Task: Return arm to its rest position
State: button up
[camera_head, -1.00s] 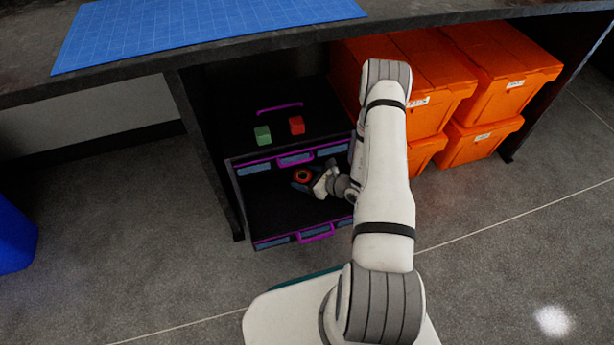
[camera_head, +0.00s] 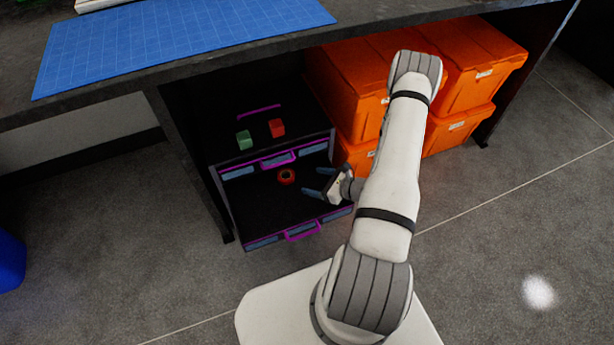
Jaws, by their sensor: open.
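My gripper (camera_head: 312,182) is open and empty. Its two blue fingers point left over the open lower drawer (camera_head: 255,215), on that drawer's right side. My white arm reaches down and across in front of the drawer unit's right side. A red ring-shaped object (camera_head: 287,177) lies in the lower drawer, just left of my fingertips and apart from them.
A green block (camera_head: 244,141) and a red block (camera_head: 277,128) sit in the upper drawer. Orange bins (camera_head: 465,85) are stacked behind my arm. A dark tabletop with a blue mat (camera_head: 180,45) overhangs the drawers. The floor to the right is clear.

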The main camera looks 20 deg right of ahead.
jog(key=shift+s+d+r, duration=0.1)
jog(key=shift+s+d, duration=0.1)
jog(key=shift+s, duration=0.05)
dwell(0.3)
